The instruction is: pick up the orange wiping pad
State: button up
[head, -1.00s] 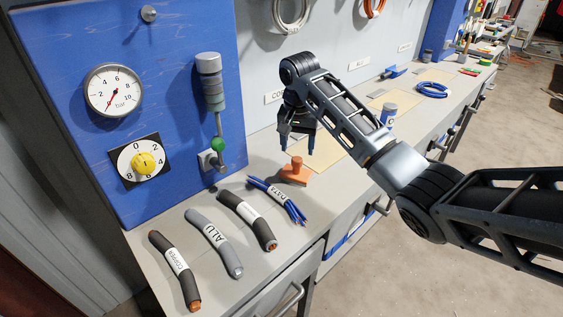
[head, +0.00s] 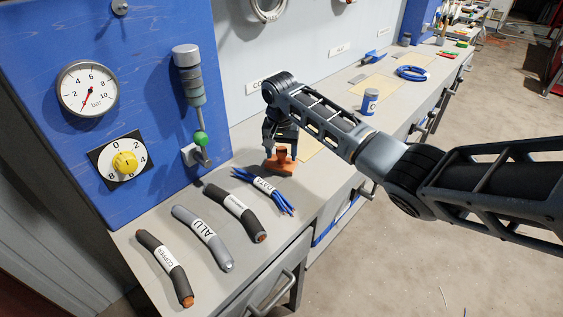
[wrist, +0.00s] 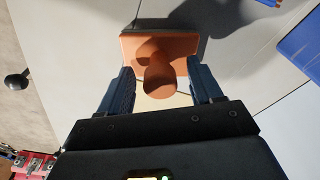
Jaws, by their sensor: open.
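The orange wiping pad (head: 281,164) stands on the grey bench behind the blue cable bundle in the head view. It has a flat base and an upright knob handle. In the wrist view the pad (wrist: 160,48) is at the top centre, its round knob pointing toward the camera. My gripper (head: 281,150) is low over the pad in the head view. In the wrist view my gripper (wrist: 163,85) is open, one blue finger on each side of the knob, with gaps showing. The arm's end hides part of the knob in the head view.
Cable pieces lie in front: copper (head: 165,268), ALU (head: 203,238), a dark one (head: 236,213) and a blue data bundle (head: 265,190). A blue panel (head: 60,150) with a green-knobbed lever (head: 201,139) rises at left. A labelled can (head: 370,102) stands farther back.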

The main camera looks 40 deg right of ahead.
aim_at(281, 147)
jog(key=shift+c, duration=0.2)
grip_shut()
dwell(0.3)
jog(key=shift+r, duration=0.1)
jog(key=shift+r, duration=0.5)
notch_tip(281, 147, up, 3)
jog(key=shift+w+f+b, duration=0.1)
jog(key=shift+b, duration=0.2)
jog(key=s+d+r+b, duration=0.1)
jog(key=s+d+r, duration=0.4)
jog(key=d, duration=0.5)
notch_tip(281, 147, up, 2)
jog(key=shift+s+d+r+b, duration=0.1)
jog(key=shift+s+d+b, duration=0.1)
jog(key=shift+d+b, duration=0.1)
